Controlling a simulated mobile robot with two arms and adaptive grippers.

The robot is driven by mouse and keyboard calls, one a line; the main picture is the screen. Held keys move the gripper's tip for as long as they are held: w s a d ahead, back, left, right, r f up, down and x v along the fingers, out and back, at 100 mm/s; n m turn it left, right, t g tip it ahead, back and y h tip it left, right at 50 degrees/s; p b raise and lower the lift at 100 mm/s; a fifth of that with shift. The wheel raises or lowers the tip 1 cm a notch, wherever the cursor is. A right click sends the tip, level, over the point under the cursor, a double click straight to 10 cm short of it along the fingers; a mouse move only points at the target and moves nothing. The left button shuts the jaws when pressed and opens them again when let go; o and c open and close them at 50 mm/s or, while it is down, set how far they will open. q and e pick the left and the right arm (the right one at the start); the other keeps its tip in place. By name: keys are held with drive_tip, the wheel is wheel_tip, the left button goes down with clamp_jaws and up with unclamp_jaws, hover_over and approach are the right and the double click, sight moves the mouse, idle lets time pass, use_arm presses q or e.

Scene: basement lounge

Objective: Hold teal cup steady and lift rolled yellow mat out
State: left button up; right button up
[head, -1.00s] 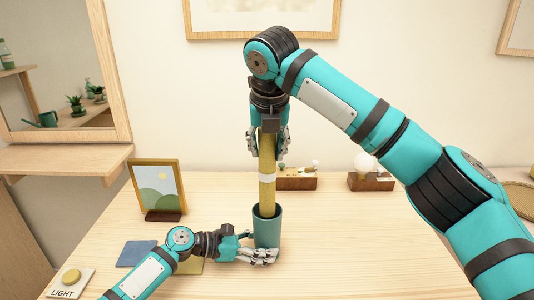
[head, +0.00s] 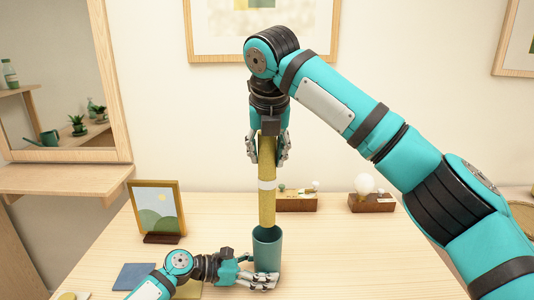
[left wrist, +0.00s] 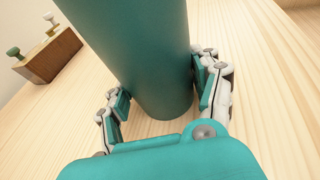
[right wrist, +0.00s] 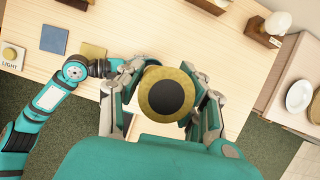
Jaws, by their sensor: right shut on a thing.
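The rolled yellow mat (head: 267,205) is upright with a white band around its middle. My right gripper (head: 267,150) is shut on its upper part from above. In the right wrist view the mat's round end (right wrist: 166,95) sits between the fingers. The mat's lower end is at the mouth of the teal cup (head: 267,246); I cannot tell how much is inside. The cup stands upright on the table. My left gripper (head: 258,279) is low at the cup, and in the left wrist view its fingers press on both sides of the cup (left wrist: 150,60).
A framed picture (head: 158,208) stands left on the table (head: 340,255). Wooden blocks with small items (head: 296,203) and a bulb (head: 371,202) stand behind. A blue square (head: 134,276) lies near my left arm. The table right of the cup is clear.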

use_arm(q)
drive_tip(key=o, duration=0.4)
